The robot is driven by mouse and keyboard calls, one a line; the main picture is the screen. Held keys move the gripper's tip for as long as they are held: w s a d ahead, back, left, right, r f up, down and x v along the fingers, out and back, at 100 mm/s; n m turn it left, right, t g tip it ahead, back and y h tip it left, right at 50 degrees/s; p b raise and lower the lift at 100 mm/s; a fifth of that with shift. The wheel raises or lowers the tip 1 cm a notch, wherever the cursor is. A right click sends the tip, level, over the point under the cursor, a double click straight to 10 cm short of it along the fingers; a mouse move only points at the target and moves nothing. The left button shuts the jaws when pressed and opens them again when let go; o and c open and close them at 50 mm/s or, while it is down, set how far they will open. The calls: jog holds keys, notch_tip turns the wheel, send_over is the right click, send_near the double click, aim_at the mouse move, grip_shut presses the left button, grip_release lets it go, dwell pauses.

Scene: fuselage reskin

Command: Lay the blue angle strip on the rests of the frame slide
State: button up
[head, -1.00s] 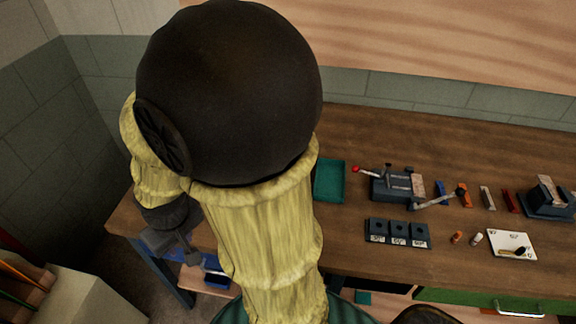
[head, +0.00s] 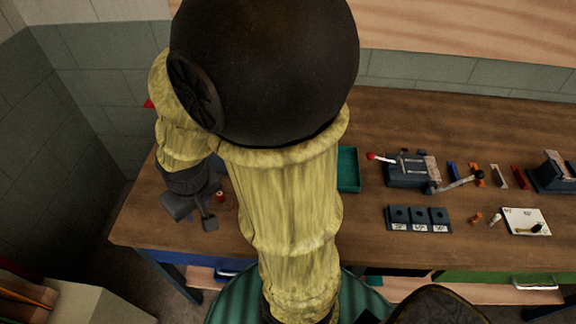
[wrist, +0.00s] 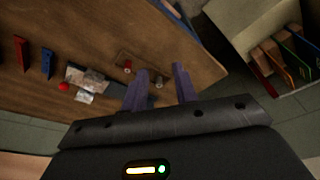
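A short blue strip (head: 453,172) lies on the bench, first in a row of coloured strips; I take it for the blue angle strip. Left of it stands a dark grey fixture (head: 404,176) with a red-knobbed lever; I cannot tell whether this is the frame slide, and no rests can be made out. My gripper (head: 195,221) is over the bench's left end, well away from both. In the wrist view my gripper (wrist: 161,70) is open, with nothing between its fingers. A blue piece (wrist: 47,63) and a red piece (wrist: 20,53) show at the left there.
A green tray (head: 348,170) is partly hidden behind my arm. A dark three-socket block (head: 418,219) and a white card (head: 526,222) lie near the front. In the wrist view small red (wrist: 127,67) and grey (wrist: 159,81) parts lie near the fingers. A pale bin (wrist: 240,42) stands beyond the bench edge.

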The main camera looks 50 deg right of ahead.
jog(key=w+d+m+g, duration=0.1)
jog(key=w+d+m, duration=0.2)
jog(key=d, duration=0.4)
jog(key=w+d+m+g, duration=0.1)
jog(key=w+d+m, duration=0.15)
jog(key=d, duration=0.55)
jog(key=s+d+m, duration=0.1)
jog(key=d+m, duration=0.1)
jog(key=d, duration=0.6)
jog(key=s+d+r+m+p, duration=0.1)
jog(key=d+m, duration=0.2)
jog(key=d, duration=0.5)
jog(key=shift+s+g, duration=0.25)
jog(key=shift+g, duration=0.05)
notch_tip(320, 180, down, 12)
jog(key=shift+f+p, duration=0.1)
jog(key=shift+p, duration=0.45)
jog(key=shift+a, duration=0.1)
